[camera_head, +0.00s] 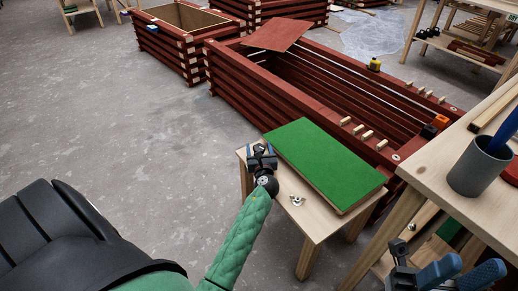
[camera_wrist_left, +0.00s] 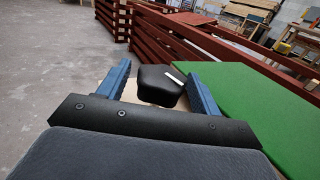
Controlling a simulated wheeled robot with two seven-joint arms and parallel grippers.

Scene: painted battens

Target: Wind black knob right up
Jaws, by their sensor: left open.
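The black knob (camera_wrist_left: 160,87) shows in the left wrist view, with a white mark (camera_wrist_left: 175,72) on its upper right. It stands on the pale wood at the end of a small bench (camera_head: 312,222), beside a green board (camera_head: 322,165). My left gripper (camera_head: 261,152) is over that end of the bench. Its two blue fingers (camera_wrist_left: 160,88) are apart, one on each side of the knob, with visible gaps. In the head view the gripper hides the knob. A grey and blue shape at the lower right may be my right gripper (camera_head: 461,272); its jaws are unclear.
A red slatted crate (camera_head: 235,95) stands just behind the bench, with another (camera_head: 183,50) further back. At the right, a wooden table (camera_head: 440,160) carries a grey cup (camera_head: 478,170). A small metal piece (camera_head: 297,200) lies on the bench. The floor at left is clear.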

